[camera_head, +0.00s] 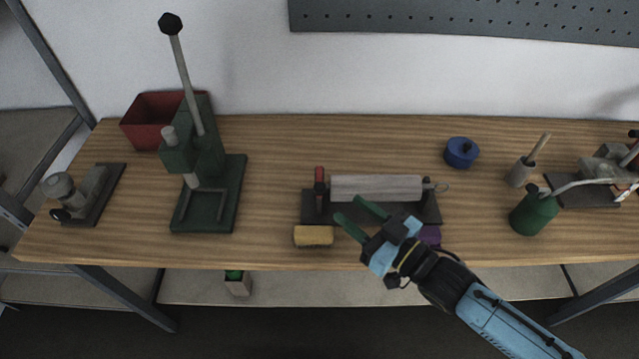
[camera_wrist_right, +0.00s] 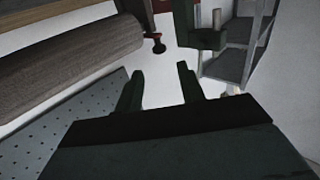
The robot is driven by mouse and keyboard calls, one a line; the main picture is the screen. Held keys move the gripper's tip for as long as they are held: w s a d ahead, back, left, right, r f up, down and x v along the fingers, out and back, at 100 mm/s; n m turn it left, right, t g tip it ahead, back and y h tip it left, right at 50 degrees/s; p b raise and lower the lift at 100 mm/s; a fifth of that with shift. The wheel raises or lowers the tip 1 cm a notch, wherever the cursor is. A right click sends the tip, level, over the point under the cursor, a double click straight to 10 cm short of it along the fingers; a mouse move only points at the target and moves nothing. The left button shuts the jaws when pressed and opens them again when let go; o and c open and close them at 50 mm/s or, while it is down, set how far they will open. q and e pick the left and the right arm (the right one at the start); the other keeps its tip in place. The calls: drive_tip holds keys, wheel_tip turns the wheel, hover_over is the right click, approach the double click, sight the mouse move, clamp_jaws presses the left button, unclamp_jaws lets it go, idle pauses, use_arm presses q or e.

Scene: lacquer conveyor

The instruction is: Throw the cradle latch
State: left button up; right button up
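The cradle (camera_head: 430,212) is a dark base near the bench's front middle, with a long grey roller (camera_head: 376,188) lying in it. The roller also fills the upper left of the wrist view (camera_wrist_right: 60,62). An upright lever with a red grip (camera_head: 319,175) stands at the cradle's left end; I take it for the latch. A small metal ring (camera_head: 443,187) sits at the right end. My right gripper (camera_head: 348,207) is open and empty, its green fingers over the cradle's front, right of the lever. It also shows open in the wrist view (camera_wrist_right: 159,75). My left gripper is out of view.
A yellow sponge (camera_head: 313,236) lies before the cradle, and a purple block (camera_head: 430,235) is partly behind my gripper. A green lever press (camera_head: 208,190) and red bin (camera_head: 150,118) stand left. A blue round container (camera_head: 461,152) and green can (camera_head: 534,212) stand right.

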sight(323, 189)
drive_tip(key=x, duration=0.9)
drive_tip(key=shift+w+a, duration=0.25)
drive_tip(key=shift+c, duration=0.3)
clamp_jaws()
